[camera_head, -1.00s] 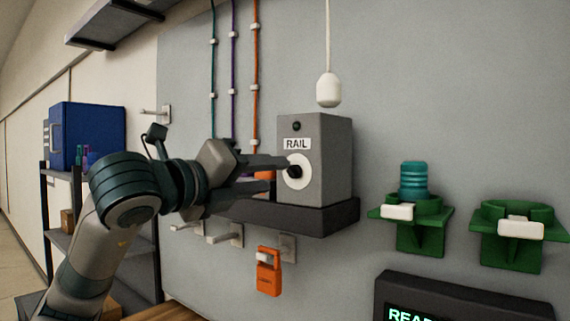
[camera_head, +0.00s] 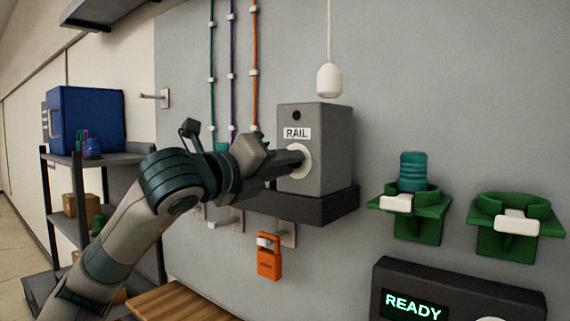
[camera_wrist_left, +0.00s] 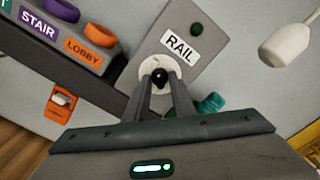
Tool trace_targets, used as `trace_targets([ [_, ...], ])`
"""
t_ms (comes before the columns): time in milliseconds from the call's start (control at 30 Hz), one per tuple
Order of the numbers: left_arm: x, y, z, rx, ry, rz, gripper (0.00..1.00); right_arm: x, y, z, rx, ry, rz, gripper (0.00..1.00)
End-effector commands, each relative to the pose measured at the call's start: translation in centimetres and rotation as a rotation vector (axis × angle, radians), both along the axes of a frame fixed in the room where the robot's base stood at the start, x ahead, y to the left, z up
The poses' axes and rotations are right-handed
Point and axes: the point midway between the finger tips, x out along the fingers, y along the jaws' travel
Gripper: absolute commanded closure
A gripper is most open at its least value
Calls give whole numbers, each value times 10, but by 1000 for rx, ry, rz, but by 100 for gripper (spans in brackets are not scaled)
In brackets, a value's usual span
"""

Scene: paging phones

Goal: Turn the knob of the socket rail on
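The socket rail unit (camera_head: 328,150) is a grey box labelled RAIL on a dark shelf. A round white dial plate (camera_head: 304,156) is on its front face. In the left wrist view the black knob (camera_wrist_left: 160,77) sits at the middle of that plate. My left gripper (camera_wrist_left: 160,80) has its two fingers close on either side of the knob and appears shut on it. In the head view the left gripper (camera_head: 292,160) covers the knob. A small dark lamp (camera_head: 296,115) above the label looks unlit. My right gripper is not in view.
A white pendant (camera_head: 329,80) hangs above the unit. An orange tag (camera_head: 269,262) hangs below the shelf (camera_head: 310,208). Green brackets (camera_head: 418,232) are on the wall to the right, one holding a teal cylinder (camera_head: 413,170). A panel (camera_head: 455,290) reads READY.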

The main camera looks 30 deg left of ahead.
Motion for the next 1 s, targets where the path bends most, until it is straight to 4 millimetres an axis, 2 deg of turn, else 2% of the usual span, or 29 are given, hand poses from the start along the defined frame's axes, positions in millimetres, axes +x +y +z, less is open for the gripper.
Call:
trace_targets([
  [267,0,0,-1,12,-1,0,100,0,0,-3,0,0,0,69],
  [467,0,0,-2,64,-6,0,100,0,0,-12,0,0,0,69],
  [667,0,0,-4,173,-15,-1,100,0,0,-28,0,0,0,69],
  [1000,0,1,-5,465,-38,0,100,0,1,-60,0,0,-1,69],
])
